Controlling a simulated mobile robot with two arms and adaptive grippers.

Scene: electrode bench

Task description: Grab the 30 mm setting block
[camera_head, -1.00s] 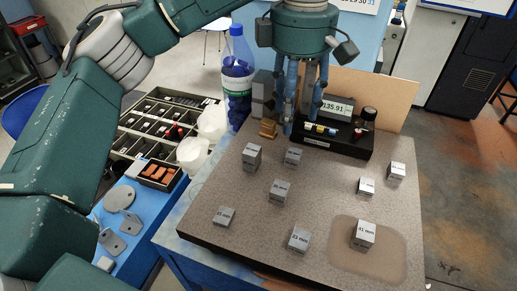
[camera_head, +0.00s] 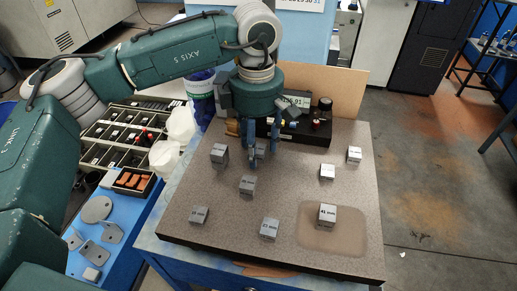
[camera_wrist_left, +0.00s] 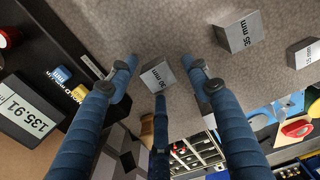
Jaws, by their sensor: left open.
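In the head view the block (camera_head: 261,150) is partly hidden behind my fingers. My left gripper (camera_head: 262,155) points down at it with open blue fingers. In the wrist view the gripper (camera_wrist_left: 160,80) has two fingertips on either side of the block, with gaps, and a third finger below it in the picture. No grip on the block shows.
The 35 mm block (camera_wrist_left: 237,32) stands close by; the 15 mm block (camera_wrist_left: 308,53) lies further off. The 41 mm block (camera_head: 327,215) stands on the tan patch at the front right. The black gauge with its display (camera_head: 297,101) is just behind my gripper. A bottle (camera_head: 200,100) stands at the left.

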